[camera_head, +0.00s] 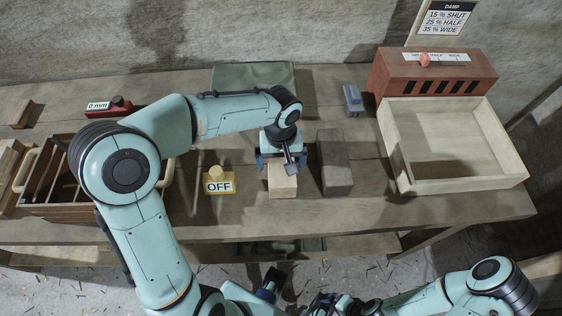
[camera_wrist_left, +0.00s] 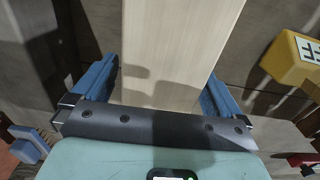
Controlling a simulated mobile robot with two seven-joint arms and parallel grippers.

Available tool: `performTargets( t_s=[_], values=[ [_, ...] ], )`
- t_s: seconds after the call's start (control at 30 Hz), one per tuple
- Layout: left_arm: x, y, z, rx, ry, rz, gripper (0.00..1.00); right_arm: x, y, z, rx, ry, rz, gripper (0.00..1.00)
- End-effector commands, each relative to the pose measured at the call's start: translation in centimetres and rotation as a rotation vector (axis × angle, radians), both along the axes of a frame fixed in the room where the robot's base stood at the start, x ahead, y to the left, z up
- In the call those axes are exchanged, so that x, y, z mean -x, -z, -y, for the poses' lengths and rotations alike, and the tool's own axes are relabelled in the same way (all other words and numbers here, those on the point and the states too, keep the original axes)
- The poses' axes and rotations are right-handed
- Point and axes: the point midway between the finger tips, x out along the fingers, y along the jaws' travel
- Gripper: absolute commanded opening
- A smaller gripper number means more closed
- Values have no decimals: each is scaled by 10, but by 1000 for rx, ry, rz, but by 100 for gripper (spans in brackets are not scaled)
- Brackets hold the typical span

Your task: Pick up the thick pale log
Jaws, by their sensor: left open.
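The thick pale log (camera_head: 283,184) is a squared, light wood block on the workbench, near its front edge. In the left wrist view the log (camera_wrist_left: 175,45) runs up between the fingers. My left gripper (camera_head: 283,163) is open over the log, with a blue finger on each side of it. In the wrist view the gripper (camera_wrist_left: 156,90) shows dark gaps between fingers and log, the left one clearer; contact on the right I cannot tell. The gripper hides the log's far end in the head view.
A dark grey block (camera_head: 335,163) stands close to the right of the log. A pale open tray (camera_head: 403,163) and red brick-like box (camera_head: 432,76) are at right; a divided wooden crate (camera_head: 60,209) is at left.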

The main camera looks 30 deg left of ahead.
Motion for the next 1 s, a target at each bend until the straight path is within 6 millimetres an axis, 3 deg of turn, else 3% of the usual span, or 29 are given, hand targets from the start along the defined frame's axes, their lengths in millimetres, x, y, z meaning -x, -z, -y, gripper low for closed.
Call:
performTargets(
  t_s=[0.2,0.27,0.43,0.77,1.0],
  values=[
    [0,1,0,0,0,0,100,0,0,0,0,0,0,100],
    [0,1,0,0,0,0,84,0,0,0,0,0,0,100],
    [0,1,0,0,0,0,28,0,0,0,0,0,0,100],
    [-1,-3,0,0,0,2,27,0,-1,0,0,0,0,100],
    [-1,-31,0,-1,-1,7,27,-2,-5,0,0,0,2,100]
  ],
)
